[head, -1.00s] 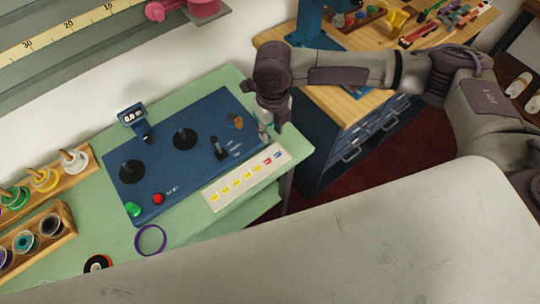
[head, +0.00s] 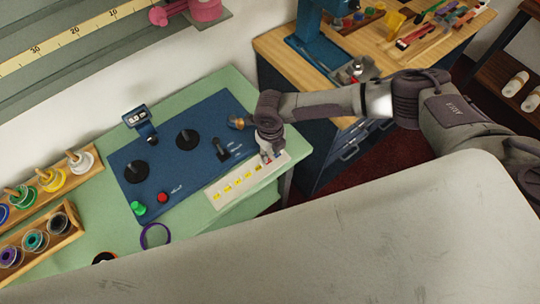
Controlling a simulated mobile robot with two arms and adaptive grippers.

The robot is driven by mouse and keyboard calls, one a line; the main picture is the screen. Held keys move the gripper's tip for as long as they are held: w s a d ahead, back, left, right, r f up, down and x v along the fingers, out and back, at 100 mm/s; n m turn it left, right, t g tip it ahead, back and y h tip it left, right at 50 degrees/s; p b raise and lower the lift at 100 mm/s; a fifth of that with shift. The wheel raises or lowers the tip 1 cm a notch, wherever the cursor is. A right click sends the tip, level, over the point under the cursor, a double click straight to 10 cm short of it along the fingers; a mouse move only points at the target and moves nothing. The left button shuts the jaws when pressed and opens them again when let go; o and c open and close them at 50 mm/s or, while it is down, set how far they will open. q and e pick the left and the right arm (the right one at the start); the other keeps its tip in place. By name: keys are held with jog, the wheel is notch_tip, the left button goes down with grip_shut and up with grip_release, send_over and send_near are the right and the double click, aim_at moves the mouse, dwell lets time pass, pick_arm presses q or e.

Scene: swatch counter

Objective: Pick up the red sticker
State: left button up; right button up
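The white sticker strip (head: 215,200) lies along the front right edge of the blue panel on the green counter. A row of yellow stickers (head: 237,182) runs along it, with a small patch of the red sticker (head: 268,160) at its right end. My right gripper (head: 269,154) points down over that right end and covers most of the red sticker and the blue one beside it. Its fingers are small and partly hidden, so I cannot tell whether they are open, or whether they touch the strip. My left gripper is out of view.
The blue panel (head: 180,169) carries black knobs, a red button (head: 162,197), a green button (head: 138,208) and a small display (head: 135,116). Spool racks (head: 50,235) stand at the left. A purple ring (head: 155,235) lies near the front edge. A wooden workbench (head: 285,55) stands behind right.

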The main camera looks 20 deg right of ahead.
jog(key=shift+f, duration=0.55)
grip_shut()
jog(key=shift+r, duration=0.1)
